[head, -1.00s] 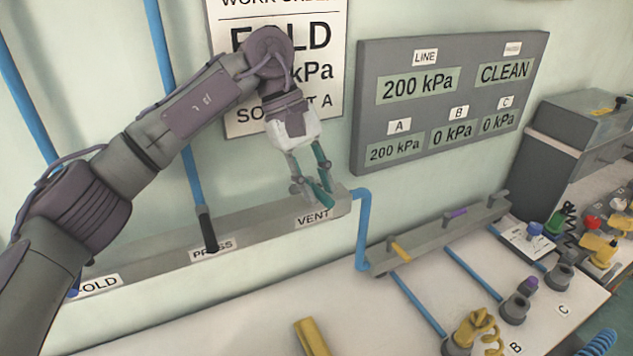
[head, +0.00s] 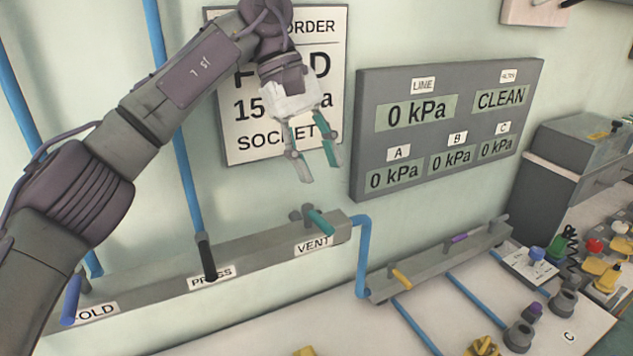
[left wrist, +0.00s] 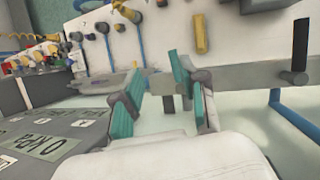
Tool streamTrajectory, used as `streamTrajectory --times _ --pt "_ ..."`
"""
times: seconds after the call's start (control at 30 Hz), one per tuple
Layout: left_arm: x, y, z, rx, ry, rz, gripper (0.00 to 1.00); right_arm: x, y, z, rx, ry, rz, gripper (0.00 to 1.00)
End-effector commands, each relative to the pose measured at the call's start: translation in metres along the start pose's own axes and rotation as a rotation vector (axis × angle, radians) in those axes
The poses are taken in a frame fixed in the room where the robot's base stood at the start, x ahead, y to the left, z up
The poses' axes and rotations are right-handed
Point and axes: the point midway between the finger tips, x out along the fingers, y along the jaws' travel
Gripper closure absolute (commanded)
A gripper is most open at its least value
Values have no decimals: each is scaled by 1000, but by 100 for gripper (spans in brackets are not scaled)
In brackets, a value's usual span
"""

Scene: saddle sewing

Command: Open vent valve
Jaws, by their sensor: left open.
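The vent valve has a teal handle (head: 320,223) on a grey knob at the right end of the grey manifold bar, just above the VENT label (head: 314,245). The handle points down and to the right in the head view. My left gripper (head: 320,172) is open and empty above the valve, in front of the wall, apart from the handle. In the left wrist view my left gripper's teal-padded fingers (left wrist: 152,92) are spread with nothing between the pads; I cannot clearly make out the vent handle there. My right gripper is not in view.
The panel (head: 366,130) reads LINE 0 kPa, A, B and C 0 kPa, and CLEAN. The black PRESS handle (head: 206,258) and blue FOLD handle (head: 71,299) are left of the vent valve. A second bar (head: 432,268) with yellow and purple handles sits to the right.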

Motion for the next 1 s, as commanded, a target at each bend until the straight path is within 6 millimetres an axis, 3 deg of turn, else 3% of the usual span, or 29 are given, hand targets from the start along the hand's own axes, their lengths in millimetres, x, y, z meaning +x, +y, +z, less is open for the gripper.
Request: streamTrajectory --times 0.33,0.57,0.6,1.0 --pt "-6 1 2 0 0 0 58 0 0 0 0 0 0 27" --pt "-6 3 3 123 35 7 94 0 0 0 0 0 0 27" --pt "-5 4 4 194 56 8 100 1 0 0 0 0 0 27" --pt "-2 23 13 1334 377 -121 100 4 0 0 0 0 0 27"
